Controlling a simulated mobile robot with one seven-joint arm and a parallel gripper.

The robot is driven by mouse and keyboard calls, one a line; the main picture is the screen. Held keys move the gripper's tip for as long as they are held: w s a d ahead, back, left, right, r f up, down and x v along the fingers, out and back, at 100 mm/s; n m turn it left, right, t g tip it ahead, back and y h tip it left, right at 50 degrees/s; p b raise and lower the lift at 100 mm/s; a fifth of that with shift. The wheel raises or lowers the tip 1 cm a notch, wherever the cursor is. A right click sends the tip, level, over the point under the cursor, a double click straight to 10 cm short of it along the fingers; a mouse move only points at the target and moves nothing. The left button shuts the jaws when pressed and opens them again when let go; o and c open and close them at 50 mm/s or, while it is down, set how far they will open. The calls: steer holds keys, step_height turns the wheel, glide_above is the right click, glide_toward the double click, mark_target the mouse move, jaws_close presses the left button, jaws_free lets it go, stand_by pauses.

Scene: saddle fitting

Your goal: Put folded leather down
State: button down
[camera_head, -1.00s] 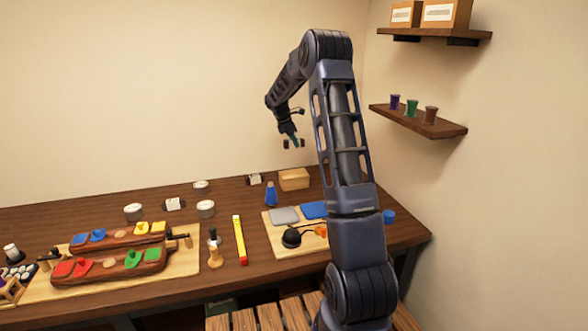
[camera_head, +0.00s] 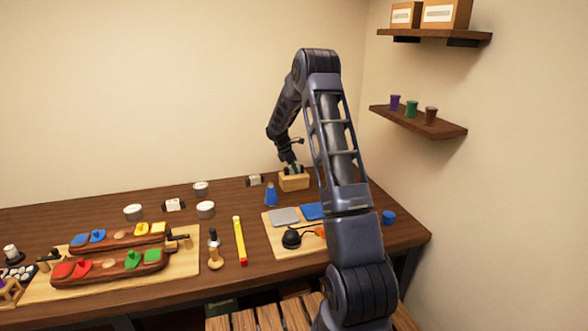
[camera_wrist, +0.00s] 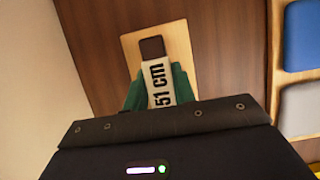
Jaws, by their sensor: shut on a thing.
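My gripper (camera_head: 293,167) has green fingers and is shut on the folded leather (camera_wrist: 152,48), a dark brown piece with a white band marked "51 cm". The fingers close on both sides of the band in the wrist view. In the head view the leather shows only as small dark ends beside the fingers, at the top of a tan box (camera_head: 294,183) near the back of the table. The box also shows under the leather in the wrist view (camera_wrist: 181,45). I cannot tell whether the leather touches it.
Two more banded pieces (camera_head: 173,204) (camera_head: 254,180) lie on the table (camera_head: 130,306) to the left. A board (camera_head: 278,244) with grey and blue pads is nearer. The wall corner is behind.

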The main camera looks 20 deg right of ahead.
steer(key=shift+f, duration=0.1)
steer(key=c, duration=1.1)
jaws_free()
steer(key=shift+c, duration=0.2)
steer(key=v, duration=1.2)
steer(key=s+r+m, duration=0.4)
steer(key=s+r, duration=0.6)
steer(key=s+a+r+m+t+y, duration=0.15)
steer(key=s+r, duration=0.25)
steer(key=s, duration=0.4)
steer(key=s+r+m+t+y, duration=0.1)
steer(key=s+r+m, duration=0.25)
steer(key=s, duration=0.45)
steer(key=s+a+f+m+t+y, duration=0.2)
steer(key=s+m, duration=0.7)
steer(key=s, duration=1.7)
steer(key=shift+s+f, duration=0.2)
steer(key=shift+s, duration=0.1)
